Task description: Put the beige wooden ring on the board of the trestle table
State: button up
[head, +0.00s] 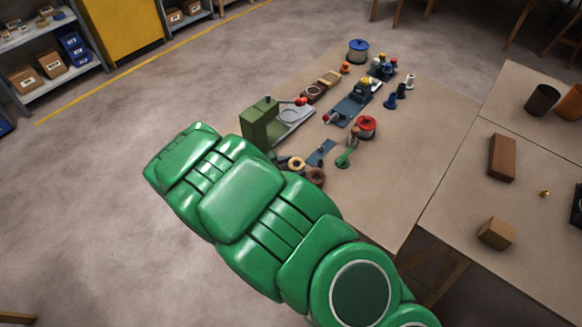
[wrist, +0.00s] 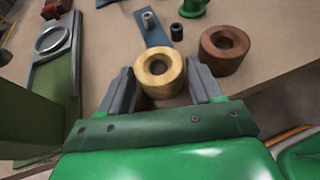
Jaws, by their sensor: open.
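The beige wooden ring (wrist: 152,82) lies flat on the workbench in the wrist view, with its hole facing up. My gripper (wrist: 161,78) is open, with one grey finger on each side of the ring. I cannot tell whether either finger touches it.
A darker brown ring (wrist: 236,66) lies close to the right finger. A blue plate (wrist: 151,26) lies behind the beige ring. A green machine (head: 258,124) stands to the left.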

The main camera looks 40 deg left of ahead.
jog(key=shift+r, duration=0.1)
jog(key=v, duration=1.2)
